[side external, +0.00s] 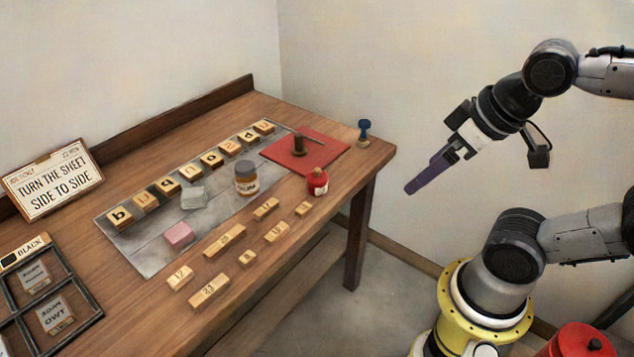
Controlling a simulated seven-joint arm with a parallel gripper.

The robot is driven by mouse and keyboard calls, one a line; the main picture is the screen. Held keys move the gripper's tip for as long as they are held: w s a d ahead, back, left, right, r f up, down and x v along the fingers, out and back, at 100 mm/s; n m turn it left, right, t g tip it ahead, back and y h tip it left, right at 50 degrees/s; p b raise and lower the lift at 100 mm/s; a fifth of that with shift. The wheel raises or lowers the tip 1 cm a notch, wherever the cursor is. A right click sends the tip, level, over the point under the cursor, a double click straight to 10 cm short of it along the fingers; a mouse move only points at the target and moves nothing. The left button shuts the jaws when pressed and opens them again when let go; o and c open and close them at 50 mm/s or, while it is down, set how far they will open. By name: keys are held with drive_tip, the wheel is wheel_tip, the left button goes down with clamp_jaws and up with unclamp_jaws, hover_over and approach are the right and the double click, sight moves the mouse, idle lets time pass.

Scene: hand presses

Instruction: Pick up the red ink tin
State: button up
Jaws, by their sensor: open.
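The red ink tin (317,182) stands upright on the wooden table near its front right edge. It is a small round red tin with a pale label and a small knob on top. My gripper (408,188) is to the right of the tin, beyond the table's right end. Its purple fingers point down and to the left, apart from everything. It is open and empty, though the two fingers overlap in this side view.
A blue-handled stamp (363,132) stands at the table's right corner. A red mat (328,148) with a dark-handled tool lies behind the tin. A labelled jar (246,178) and several numbered wooden blocks (266,209) stand left of the tin. The table's right edge (376,165) lies between gripper and tin.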

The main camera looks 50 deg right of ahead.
drive_tip(key=w+r+m, duration=0.3)
drive_tip(key=r+m, duration=0.1)
drive_tip(key=m, duration=0.1)
drive_tip(key=m+g, duration=0.4)
drive_tip(key=m, duration=1)
hover_over(317, 169)
drive_tip(key=a, duration=0.2)
wheel_tip(317, 169, down, 9)
drive_tip(key=shift+g, duration=0.8)
drive_tip(key=f, duration=0.4)
drive_tip(key=d+f, duration=0.1)
drive_tip(key=f, duration=0.8)
drive_tip(key=shift+d+f, duration=0.55)
drive_tip(key=shift+f, duration=2.9)
drive_tip(key=shift+r, duration=0.1)
clamp_jaws()
